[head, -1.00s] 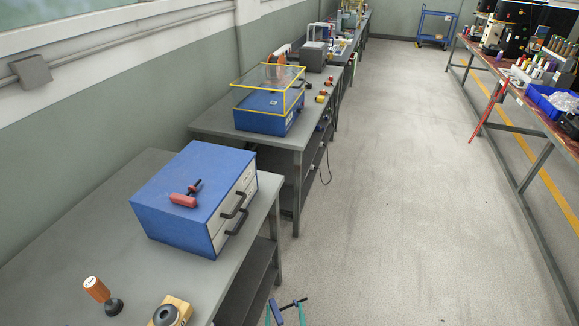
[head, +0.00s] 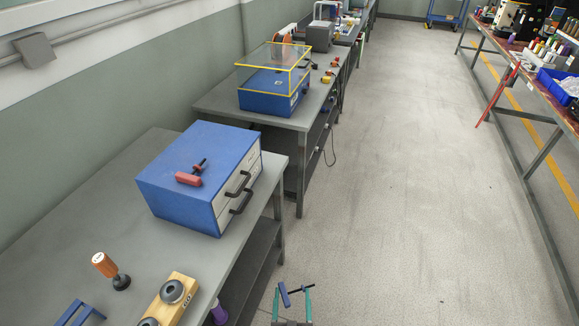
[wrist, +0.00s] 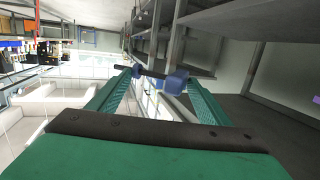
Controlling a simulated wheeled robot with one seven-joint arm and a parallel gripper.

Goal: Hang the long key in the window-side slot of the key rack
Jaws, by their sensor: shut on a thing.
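My gripper (head: 293,298) shows at the bottom of the head view, over the aisle floor and right of the near bench. Its green fingers are shut on a key with a blue handle (head: 284,294) and a dark shaft. In the wrist view the blue handle (wrist: 176,81) sits by the right fingertip, and the shaft (wrist: 148,72) runs across to the left one. The key is clear of any surface. A blue frame (head: 78,312), cut off at the bottom left, stands on the bench; I cannot tell whether it is the key rack.
The near bench (head: 90,205) carries a blue drawer cabinet (head: 195,170) with a red-handled tool (head: 190,178) on top. A wooden-handled stamp (head: 106,266) and a wooden block with dark rings (head: 172,292) stand nearer. The aisle floor (head: 400,200) is clear.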

